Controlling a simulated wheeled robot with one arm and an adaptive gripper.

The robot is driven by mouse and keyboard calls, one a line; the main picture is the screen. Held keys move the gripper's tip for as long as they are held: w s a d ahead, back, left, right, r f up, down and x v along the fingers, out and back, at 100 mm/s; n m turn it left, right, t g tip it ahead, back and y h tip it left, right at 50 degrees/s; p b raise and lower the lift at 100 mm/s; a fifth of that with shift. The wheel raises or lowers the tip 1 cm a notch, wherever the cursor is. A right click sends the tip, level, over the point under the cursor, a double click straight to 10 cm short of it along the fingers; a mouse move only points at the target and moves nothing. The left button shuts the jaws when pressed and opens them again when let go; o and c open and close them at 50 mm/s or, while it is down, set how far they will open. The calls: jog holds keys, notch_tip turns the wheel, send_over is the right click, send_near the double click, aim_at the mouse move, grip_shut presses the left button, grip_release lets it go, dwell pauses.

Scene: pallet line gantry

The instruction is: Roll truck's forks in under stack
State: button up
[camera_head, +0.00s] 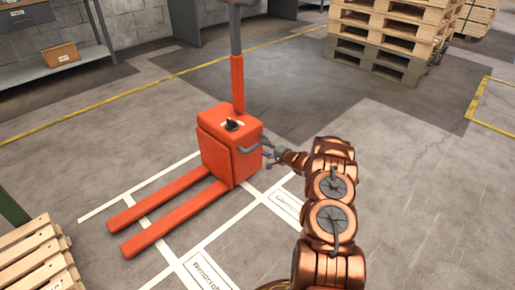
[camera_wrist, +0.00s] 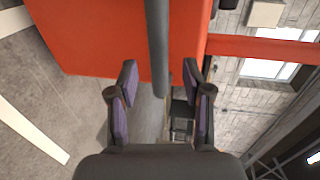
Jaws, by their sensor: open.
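The orange pallet truck (camera_head: 229,150) stands upright in the middle of the head view. Its two forks (camera_head: 175,217) lie low and point to the lower left. A pallet stack (camera_head: 38,262) is cut off at the lower left corner, with bare floor between it and the fork tips. My gripper (camera_head: 270,156) is at the truck's right side, by a grey bar handle (camera_head: 251,149). In the wrist view the open gripper (camera_wrist: 160,78) has the grey bar (camera_wrist: 157,45) between its two fingers, with gaps on both sides. The orange body (camera_wrist: 100,40) is behind it.
A taller pallet stack (camera_head: 390,35) stands at the back right. A grey shelf (camera_head: 60,71) with a cardboard box (camera_head: 61,55) is at the back left. White floor lines (camera_head: 228,222) run around the truck. The floor at the right is clear.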

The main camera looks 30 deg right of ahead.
aim_at(259, 146)
jog(key=x, duration=0.2)
jog(key=b+x, duration=0.1)
jog(key=shift+w+a+f, duration=0.1)
jog(key=shift+w+f, duration=0.2)
jog(key=shift+b+x, duration=0.3)
jog(key=shift+x, duration=0.6)
jog(key=shift+r, duration=0.2)
jog(key=shift+c, duration=0.3)
grip_shut()
